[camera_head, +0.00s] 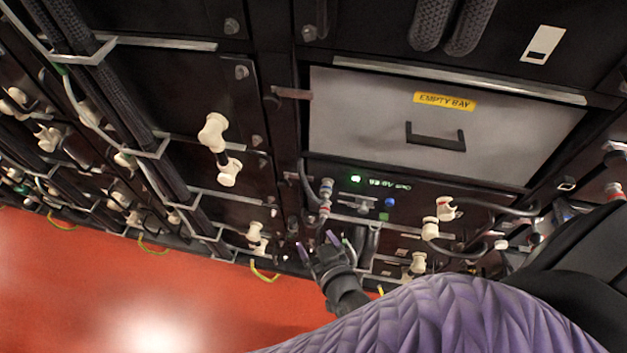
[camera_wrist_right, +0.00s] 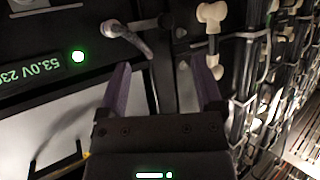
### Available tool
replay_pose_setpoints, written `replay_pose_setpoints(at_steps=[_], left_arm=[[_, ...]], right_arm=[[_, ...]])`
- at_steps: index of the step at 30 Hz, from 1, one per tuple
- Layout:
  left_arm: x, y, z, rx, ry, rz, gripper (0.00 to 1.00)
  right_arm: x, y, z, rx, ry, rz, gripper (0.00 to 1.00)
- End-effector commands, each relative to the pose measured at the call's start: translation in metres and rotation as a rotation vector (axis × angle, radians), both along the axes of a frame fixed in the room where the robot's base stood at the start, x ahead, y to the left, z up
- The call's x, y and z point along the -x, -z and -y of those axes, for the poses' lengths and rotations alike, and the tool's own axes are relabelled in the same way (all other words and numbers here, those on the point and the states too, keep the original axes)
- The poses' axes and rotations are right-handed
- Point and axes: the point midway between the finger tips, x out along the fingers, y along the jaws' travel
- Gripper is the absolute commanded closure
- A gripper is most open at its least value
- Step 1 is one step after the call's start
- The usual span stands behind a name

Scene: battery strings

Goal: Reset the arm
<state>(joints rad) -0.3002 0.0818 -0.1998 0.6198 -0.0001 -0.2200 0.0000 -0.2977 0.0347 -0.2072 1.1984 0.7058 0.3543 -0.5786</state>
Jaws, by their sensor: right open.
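My right arm comes in from the lower right of the head view, with its purple-padded sleeve. My right gripper (camera_head: 318,246) is open in front of the lower part of the battery rack (camera_head: 195,95), below the empty bay panel. In the right wrist view the two purple fingers of the gripper (camera_wrist_right: 163,72) stand apart with nothing between them. A grey cable plug (camera_wrist_right: 128,38) shows beyond the left finger. Whether the fingers touch anything cannot be told. My left gripper is not in view.
A grey panel labelled EMPTY BAY (camera_head: 380,125) has a black handle (camera_head: 435,138). Below it is a lit display (camera_head: 385,183) with a green light. White connectors (camera_head: 213,131) and black cables (camera_head: 130,110) stick out of the rack. The orange floor (camera_head: 120,290) is clear.

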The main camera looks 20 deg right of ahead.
Motion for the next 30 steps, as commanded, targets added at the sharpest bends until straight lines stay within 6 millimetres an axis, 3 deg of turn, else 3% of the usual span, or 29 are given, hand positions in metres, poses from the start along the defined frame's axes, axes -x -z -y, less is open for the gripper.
replay_pose_setpoints(at_steps=[5, 10, 14, 20, 30], left_arm=[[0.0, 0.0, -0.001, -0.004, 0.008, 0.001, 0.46], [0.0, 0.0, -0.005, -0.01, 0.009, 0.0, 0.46], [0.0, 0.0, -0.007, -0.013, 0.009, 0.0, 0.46], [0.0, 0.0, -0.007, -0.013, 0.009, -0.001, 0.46], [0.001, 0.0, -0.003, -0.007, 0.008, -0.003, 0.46]], right_arm=[[-0.001, -0.002, -0.002, -0.007, -0.013, -0.003, 0.16], [-0.002, -0.032, -0.041, -0.089, -0.267, -0.159, 0.16], [0.016, -0.054, -0.048, -0.065, -0.382, -0.347, 0.16], [0.047, -0.084, -0.03, 0.014, -0.381, -0.578, 0.16], [0.101, -0.133, 0.015, 0.113, -0.188, -0.859, 0.16]])
